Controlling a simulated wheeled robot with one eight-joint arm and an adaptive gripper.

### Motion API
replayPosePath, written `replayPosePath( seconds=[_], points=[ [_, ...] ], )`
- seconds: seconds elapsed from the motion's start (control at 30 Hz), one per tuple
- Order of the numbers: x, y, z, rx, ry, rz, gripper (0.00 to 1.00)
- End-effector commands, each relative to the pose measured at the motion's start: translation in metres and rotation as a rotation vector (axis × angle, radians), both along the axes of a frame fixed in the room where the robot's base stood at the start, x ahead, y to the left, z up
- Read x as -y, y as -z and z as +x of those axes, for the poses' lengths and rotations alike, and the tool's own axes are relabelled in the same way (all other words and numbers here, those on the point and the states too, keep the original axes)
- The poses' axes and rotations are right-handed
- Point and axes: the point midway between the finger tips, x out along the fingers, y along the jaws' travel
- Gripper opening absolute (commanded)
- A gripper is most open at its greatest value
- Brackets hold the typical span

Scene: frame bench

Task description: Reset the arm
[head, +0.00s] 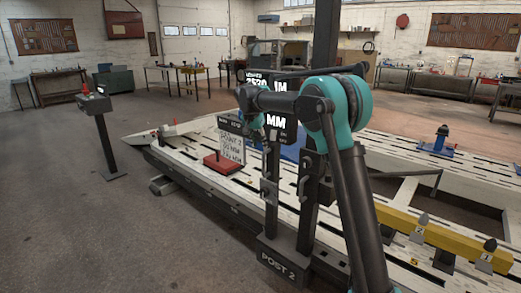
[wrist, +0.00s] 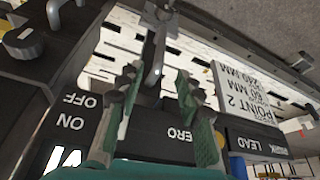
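My arm is teal and dark grey and reaches left across the post labelled POST 2 (head: 283,262) in the head view. My gripper (head: 250,118) is at the left end of the dark display box (head: 277,124), whose lit letters read MM. In the wrist view my gripper (wrist: 157,80) has its two teal fingers apart, with a clear gap. A grey metal hook or lever (wrist: 156,58) shows between and beyond the fingertips. I cannot tell whether they touch it.
The pale slotted frame bench (head: 190,160) runs beneath the arm. A white POINT 2 card (head: 231,147) stands on a red base (head: 223,163). A yellow beam (head: 440,236) lies at right. A pedestal (head: 103,135) stands at left. The grey floor at left is open.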

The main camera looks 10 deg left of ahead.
Motion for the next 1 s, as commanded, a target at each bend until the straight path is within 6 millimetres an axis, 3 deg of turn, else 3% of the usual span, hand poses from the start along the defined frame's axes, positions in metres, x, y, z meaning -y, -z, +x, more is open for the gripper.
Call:
replayPosePath(
  seconds=[0.33, 0.47, 0.67, 0.87, 1.0],
  points=[
    [0.0, -0.003, -0.001, 0.0, 0.0, 0.0, 0.36],
    [0.012, -0.001, -0.007, -0.004, -0.007, 0.0, 0.36],
    [0.08, 0.011, -0.047, -0.026, -0.064, 0.004, 0.36],
    [0.158, 0.037, -0.117, -0.047, -0.148, 0.01, 0.36],
    [0.205, 0.061, -0.175, -0.052, -0.207, 0.013, 0.36]
  ],
)
